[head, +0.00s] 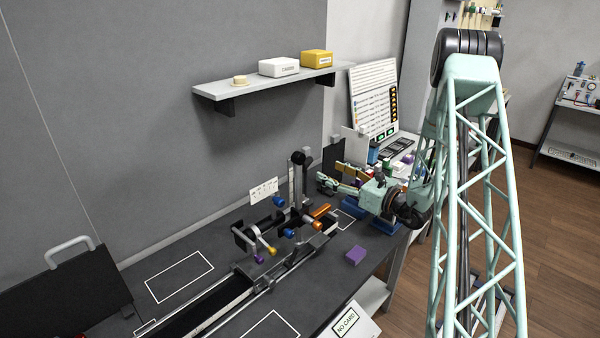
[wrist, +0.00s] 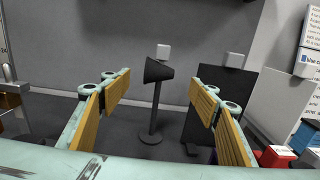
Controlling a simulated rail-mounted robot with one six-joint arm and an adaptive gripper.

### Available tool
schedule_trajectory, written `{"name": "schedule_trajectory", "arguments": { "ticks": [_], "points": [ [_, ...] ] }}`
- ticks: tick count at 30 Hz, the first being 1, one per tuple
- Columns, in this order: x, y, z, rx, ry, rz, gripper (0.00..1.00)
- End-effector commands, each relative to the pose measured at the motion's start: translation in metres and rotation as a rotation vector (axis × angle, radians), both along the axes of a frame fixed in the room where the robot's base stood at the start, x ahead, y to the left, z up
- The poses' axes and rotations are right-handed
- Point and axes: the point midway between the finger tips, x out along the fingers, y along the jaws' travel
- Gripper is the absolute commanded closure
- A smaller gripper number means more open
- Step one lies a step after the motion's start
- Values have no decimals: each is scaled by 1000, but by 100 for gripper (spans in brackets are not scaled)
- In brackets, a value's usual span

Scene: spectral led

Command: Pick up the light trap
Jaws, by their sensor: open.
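A black horn-shaped piece on a thin post with a round base, which looks like the light trap (wrist: 157,72), stands upright on the dark bench top near the grey wall in the wrist view. My gripper (wrist: 160,92) is open, its yellow-padded fingers spread to the left and right of the trap in the picture. The trap shows between the fingers, and no contact is seen. In the head view my gripper (head: 336,183) is low over the far part of the bench. I cannot make out the trap there.
A black upright panel (wrist: 221,105) stands right of the trap, partly behind the right finger. Red and blue items lie at the lower right.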

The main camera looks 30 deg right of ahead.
Motion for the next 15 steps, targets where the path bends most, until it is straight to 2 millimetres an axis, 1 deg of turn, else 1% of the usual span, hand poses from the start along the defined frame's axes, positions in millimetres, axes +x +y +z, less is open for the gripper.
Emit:
{"name": "schedule_trajectory", "arguments": {
  "ticks": [10, 15],
  "points": [
    [0, 0, 0, 0, 0, -1, 44],
    [5, 2, 0, 0, 0, 0, 44]
  ]
}}
